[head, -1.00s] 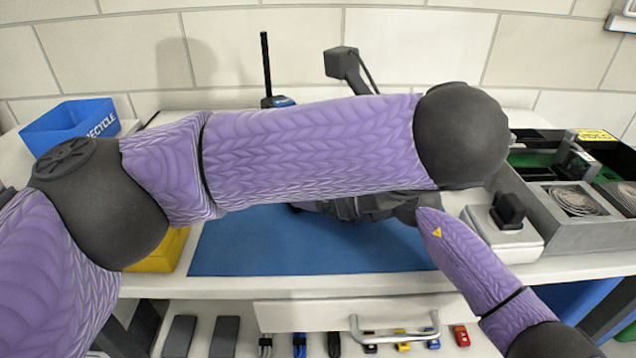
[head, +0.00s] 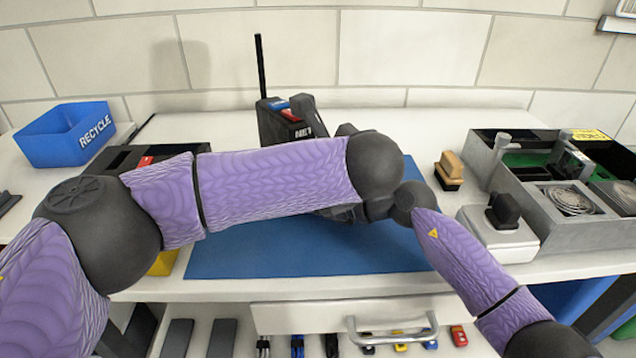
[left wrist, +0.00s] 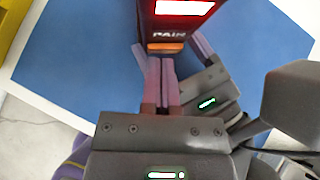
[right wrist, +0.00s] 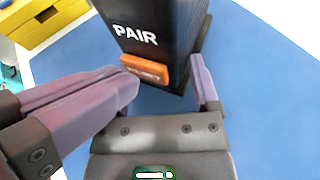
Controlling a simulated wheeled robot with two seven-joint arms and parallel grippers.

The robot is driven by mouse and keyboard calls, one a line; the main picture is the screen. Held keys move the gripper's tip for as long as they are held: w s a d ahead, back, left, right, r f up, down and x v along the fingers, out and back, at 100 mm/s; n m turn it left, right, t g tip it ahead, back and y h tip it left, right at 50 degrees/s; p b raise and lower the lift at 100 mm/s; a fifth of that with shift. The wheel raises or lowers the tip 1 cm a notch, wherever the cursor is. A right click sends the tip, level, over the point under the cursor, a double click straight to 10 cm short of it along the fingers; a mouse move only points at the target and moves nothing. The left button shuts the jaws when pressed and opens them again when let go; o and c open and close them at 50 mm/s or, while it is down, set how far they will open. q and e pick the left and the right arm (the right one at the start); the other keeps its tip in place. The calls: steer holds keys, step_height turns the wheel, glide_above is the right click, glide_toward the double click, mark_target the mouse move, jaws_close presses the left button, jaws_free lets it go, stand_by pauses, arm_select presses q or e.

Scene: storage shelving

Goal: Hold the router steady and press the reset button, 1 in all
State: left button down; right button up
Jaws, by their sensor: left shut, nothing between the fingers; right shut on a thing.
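The router (head: 275,128) is a dark upright box with a thin antenna at the back of the blue mat. In the left wrist view the router (left wrist: 150,22) shows a red-lit panel, the word PAIR and an orange button (left wrist: 166,47). The orange button (right wrist: 147,70) also shows in the right wrist view; no reset label is readable. My right gripper (left wrist: 167,44) is shut on the router's lower part, a finger on each side. My left gripper (left wrist: 159,62) is shut and empty, its tips close to the orange button; I cannot tell whether they touch.
The blue mat (head: 300,255) is clear in front. A blue recycle bin (head: 62,140) stands at left. A wooden-handled brush (head: 450,170), a white box with a black knob (head: 500,235) and a grey parts tray (head: 555,225) stand at right. My left arm hides the middle.

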arm_select(q)
steer(key=shift+w+a, duration=0.35)
steer(key=shift+w, duration=0.45)
arm_select(e)
steer(key=shift+c, duration=0.2)
arm_select(q)
steer(key=v, duration=1)
